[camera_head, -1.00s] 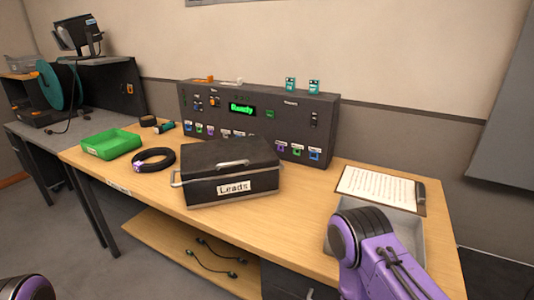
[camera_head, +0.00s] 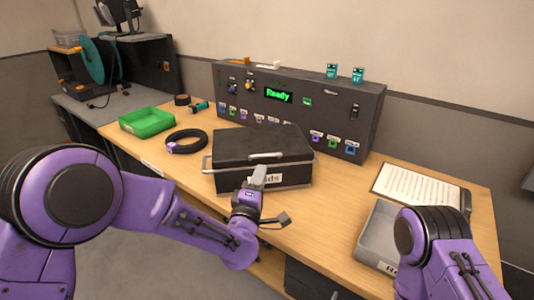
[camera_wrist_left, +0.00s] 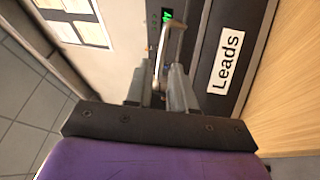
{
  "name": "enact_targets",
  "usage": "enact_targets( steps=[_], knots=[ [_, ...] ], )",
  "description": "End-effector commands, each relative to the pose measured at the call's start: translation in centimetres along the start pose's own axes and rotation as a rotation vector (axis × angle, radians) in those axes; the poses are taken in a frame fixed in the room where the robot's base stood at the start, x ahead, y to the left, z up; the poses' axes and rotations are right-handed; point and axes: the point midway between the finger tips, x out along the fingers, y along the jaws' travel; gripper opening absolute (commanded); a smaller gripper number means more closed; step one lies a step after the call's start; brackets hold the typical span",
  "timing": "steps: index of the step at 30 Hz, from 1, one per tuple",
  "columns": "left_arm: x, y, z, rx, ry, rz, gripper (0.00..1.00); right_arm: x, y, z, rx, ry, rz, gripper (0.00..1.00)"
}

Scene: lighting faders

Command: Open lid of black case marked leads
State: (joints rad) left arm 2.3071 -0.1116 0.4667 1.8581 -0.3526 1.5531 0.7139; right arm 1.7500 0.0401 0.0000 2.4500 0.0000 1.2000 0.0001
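The black case (camera_head: 234,178) sits on the wooden table in the head view, its lid (camera_head: 240,142) shut. A silver handle (camera_head: 265,155) runs along the lid's front edge. The case's "Leads" label (camera_wrist_left: 226,60) is plain in the left wrist view and partly hidden by my left gripper in the head view. My left gripper (camera_head: 271,197) is open just in front of the case. In the left wrist view, the handle (camera_wrist_left: 174,42) lies ahead of and between the open fingers (camera_wrist_left: 158,85); contact cannot be told. My right gripper is out of view.
A control panel (camera_head: 230,78) with a green "Ready" display stands close behind the case. A green tray (camera_head: 147,122) and a black cable coil (camera_head: 187,141) lie left. A grey tray (camera_head: 375,232) and a clipboard (camera_head: 418,187) lie right, near my right arm.

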Motion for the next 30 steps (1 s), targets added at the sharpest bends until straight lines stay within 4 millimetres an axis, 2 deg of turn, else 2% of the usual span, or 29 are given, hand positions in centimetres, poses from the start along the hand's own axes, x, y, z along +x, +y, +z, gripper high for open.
enact_targets(
  steps=[6,12,16,23,24,26,30],
  knots=[
    [4.9,0.1,-0.2,0.002,0.003,-0.003,0.23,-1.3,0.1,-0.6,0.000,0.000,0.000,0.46],
    [8.3,-0.2,-0.1,0.004,0.002,-0.006,0.23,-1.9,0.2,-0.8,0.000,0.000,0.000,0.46],
    [9.2,-0.3,-0.1,0.005,0.002,-0.007,0.23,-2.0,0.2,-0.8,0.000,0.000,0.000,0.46],
    [9.3,-0.4,-0.1,0.006,0.001,-0.008,0.23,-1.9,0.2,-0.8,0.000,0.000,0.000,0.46],
    [9.3,-0.4,-0.1,0.006,0.001,-0.008,0.20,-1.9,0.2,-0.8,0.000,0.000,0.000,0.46],
    [9.3,-0.4,-0.1,0.006,0.001,-0.008,0.00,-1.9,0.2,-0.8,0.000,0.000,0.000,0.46],
    [9.3,-0.4,-0.2,0.006,0.002,-0.008,0.00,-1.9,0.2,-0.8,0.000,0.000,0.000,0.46]
  ],
)
